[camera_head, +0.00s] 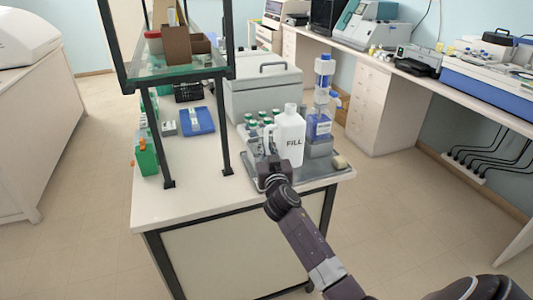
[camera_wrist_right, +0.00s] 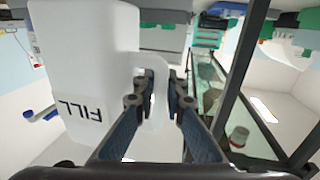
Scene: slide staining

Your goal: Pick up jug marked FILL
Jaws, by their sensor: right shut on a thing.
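The white jug marked FILL (camera_head: 290,137) stands upright at the tray (camera_head: 311,184) on the bench's near right part. I cannot tell whether its base touches the tray. My right gripper (camera_head: 272,165) reaches it from the front and is shut on the jug's handle. In the right wrist view the jug (camera_wrist_right: 85,65) fills the left side, and the fingers of my right gripper (camera_wrist_right: 161,90) close around its handle. My left gripper is not in view.
A blue-labelled bottle (camera_head: 319,124) stands close right of the jug, with green-capped bottles (camera_head: 262,117) behind left. A black shelf frame (camera_head: 222,125) rises to the left. A grey box (camera_head: 263,90) stands behind. The bench's front left top (camera_head: 185,205) is clear.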

